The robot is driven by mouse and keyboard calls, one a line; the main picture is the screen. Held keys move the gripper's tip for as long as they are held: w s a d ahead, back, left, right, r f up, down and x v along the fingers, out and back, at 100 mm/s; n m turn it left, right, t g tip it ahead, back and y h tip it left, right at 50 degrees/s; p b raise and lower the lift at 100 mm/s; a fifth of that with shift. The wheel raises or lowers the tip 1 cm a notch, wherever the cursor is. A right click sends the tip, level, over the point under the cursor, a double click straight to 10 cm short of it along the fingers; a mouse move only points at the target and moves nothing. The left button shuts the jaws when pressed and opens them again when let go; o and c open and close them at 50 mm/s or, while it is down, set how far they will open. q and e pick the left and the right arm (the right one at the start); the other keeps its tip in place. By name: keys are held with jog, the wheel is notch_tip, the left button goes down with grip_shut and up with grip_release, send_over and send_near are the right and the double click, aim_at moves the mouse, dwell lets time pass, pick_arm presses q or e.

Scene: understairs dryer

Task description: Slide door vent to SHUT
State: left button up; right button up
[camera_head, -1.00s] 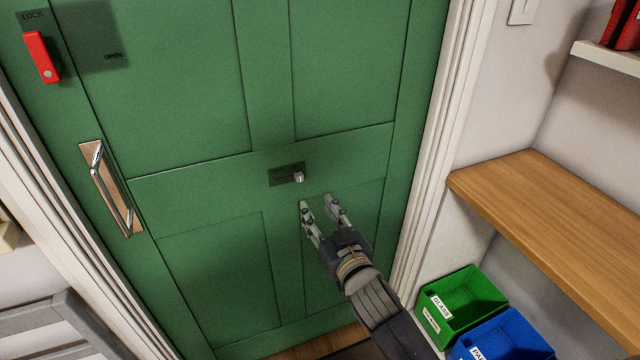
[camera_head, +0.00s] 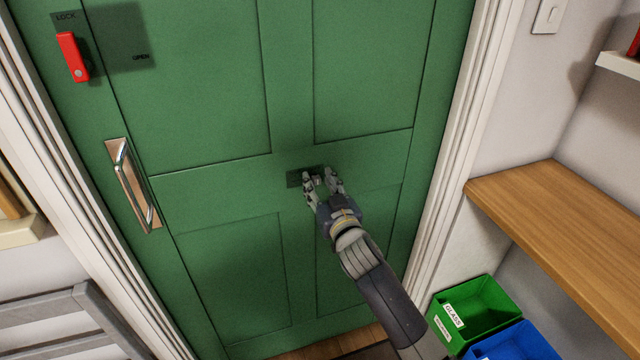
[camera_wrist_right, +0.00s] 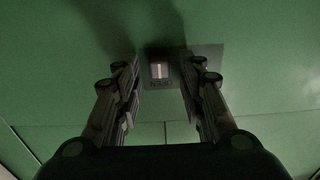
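The green door (camera_head: 220,190) fills the middle of the head view and looks closed. Its vent is a small dark plate (camera_head: 294,179) at mid-height with a small pale knob (camera_head: 318,180). In the right wrist view the knob (camera_wrist_right: 159,70) stands on the plate (camera_wrist_right: 208,55), with lettering below it too dim to read. My right gripper (camera_head: 321,178) is at the vent, fingers open, one on each side of the knob. In the wrist view the fingers (camera_wrist_right: 160,80) show a gap to the knob on both sides. My left gripper is not in view.
A red lock lever (camera_head: 73,57) and a metal pull handle (camera_head: 132,186) are on the door's left side. At right are a wooden shelf (camera_head: 560,220), a green bin (camera_head: 478,312) and a blue bin (camera_head: 515,345). A grey slatted item (camera_head: 60,320) stands at lower left.

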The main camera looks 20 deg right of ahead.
aim_at(293, 180)
grip_shut()
jog(key=shift+s+a+b, duration=0.15)
jog(key=shift+a+b, duration=0.2)
jog(key=shift+a, duration=2.35)
grip_release()
jog(key=shift+a, duration=0.1)
jog(key=s, duration=1.2)
jog(key=shift+d, duration=0.2)
